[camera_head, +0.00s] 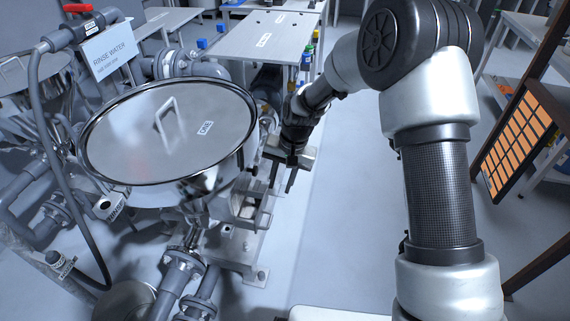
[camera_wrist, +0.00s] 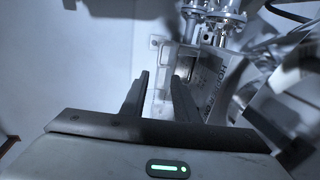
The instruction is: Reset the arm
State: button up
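My gripper (camera_head: 283,178) hangs beside the right side of the round steel hopper (camera_head: 168,135), pointing downward. In the wrist view my gripper (camera_wrist: 159,88) shows two dark fingers standing apart, with nothing between them. My arm reaches in from the right and bends down to the gripper. The hopper's lid carries a handle (camera_head: 165,115) and a small label, and it lies on top. I cannot tell from the head view how close the fingers are to the hopper's frame.
A valve with a red handle (camera_head: 78,8) and a rinse water sign (camera_head: 110,48) stand at the upper left. Grey pipes and a hose surround the hopper. A white table (camera_head: 258,42) is behind. An orange-panelled rack (camera_head: 518,140) stands at right. The floor (camera_head: 340,220) right of the hopper is clear.

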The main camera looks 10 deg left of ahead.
jog(key=s+d+r+t+h, duration=0.1)
jog(key=s+d+r, duration=0.2)
jog(key=d+r, duration=0.5)
jog(key=s+d+r+t, duration=0.25)
jog(key=d+r, duration=0.25)
jog(key=r, duration=0.7)
jog(key=s+d+r+t, duration=0.1)
jog(key=s+d+r, duration=0.25)
jog(key=s, duration=0.25)
jog(key=s+d+r+h, duration=0.1)
jog(key=s+d+r, duration=0.1)
jog(key=s+d, duration=0.35)
jog(key=s+d+r+t, duration=0.1)
jog(key=s+d+r, duration=0.15)
jog(key=s, duration=0.45)
notch_tip(320, 180, up, 19)
jog(key=p, duration=1.8)
jog(key=shift+a+n, duration=0.3)
jog(key=shift+n, duration=0.1)
